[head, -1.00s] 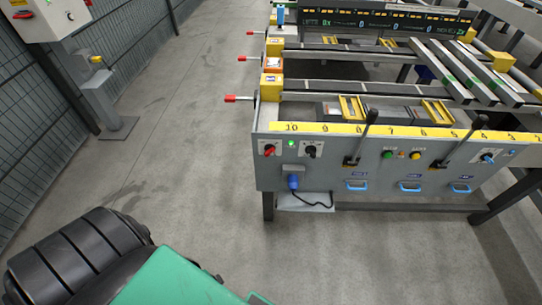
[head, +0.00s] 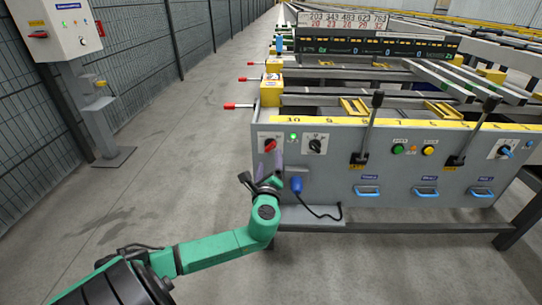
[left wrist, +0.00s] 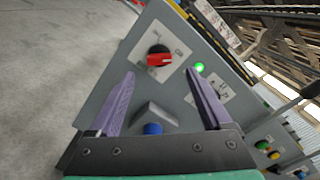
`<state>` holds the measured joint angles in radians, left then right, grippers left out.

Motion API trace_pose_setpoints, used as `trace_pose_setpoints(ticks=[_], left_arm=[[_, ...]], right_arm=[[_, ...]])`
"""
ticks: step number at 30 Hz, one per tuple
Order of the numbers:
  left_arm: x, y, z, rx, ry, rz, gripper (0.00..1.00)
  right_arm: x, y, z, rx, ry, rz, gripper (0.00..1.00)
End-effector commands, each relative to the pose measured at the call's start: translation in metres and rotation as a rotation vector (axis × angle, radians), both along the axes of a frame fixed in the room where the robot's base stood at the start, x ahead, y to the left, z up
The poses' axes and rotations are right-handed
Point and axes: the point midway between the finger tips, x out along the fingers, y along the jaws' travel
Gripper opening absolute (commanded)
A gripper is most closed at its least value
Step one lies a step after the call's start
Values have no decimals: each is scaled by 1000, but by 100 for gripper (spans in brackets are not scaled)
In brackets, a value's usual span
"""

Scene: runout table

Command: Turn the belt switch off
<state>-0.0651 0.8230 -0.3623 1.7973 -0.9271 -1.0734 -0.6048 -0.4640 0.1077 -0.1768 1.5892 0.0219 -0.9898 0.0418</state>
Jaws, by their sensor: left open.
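A red rotary switch (head: 269,145) on a white plate sits at the left end of the grey control panel (head: 330,175). A lit green lamp (head: 293,136) and a black rotary switch (head: 316,145) are to its right. I cannot read which label marks the belt switch. In the left wrist view the red switch (left wrist: 159,57) appears beyond and between the fingertips, its red grip bar roughly level in the picture. My left gripper (head: 268,167) is open, its purple fingers pointing at the panel just below the red switch, with nothing between them. My right gripper is not in view.
A blue plug (head: 297,185) with a black cable is just right of my left gripper. Two black levers (head: 371,125) (head: 474,130) stick up from the panel. Red-tipped rods (head: 240,106) jut out left of the table. A wall-side box (head: 55,28) stands left; floor between is clear.

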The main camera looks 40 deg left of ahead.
Motion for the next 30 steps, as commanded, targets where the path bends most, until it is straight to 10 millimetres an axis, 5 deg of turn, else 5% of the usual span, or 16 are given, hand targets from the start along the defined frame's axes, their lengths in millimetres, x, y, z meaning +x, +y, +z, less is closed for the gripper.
trace_pose_setpoints(ticks=[7,17,24,30], left_arm=[[42,32,-1,-1,-2,1,82],[49,37,-1,-4,0,0,82],[49,37,-1,-4,0,0,0],[49,37,-2,-11,-5,0,0]], right_arm=[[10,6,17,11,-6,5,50],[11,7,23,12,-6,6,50],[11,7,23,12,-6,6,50],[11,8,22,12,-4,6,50]])
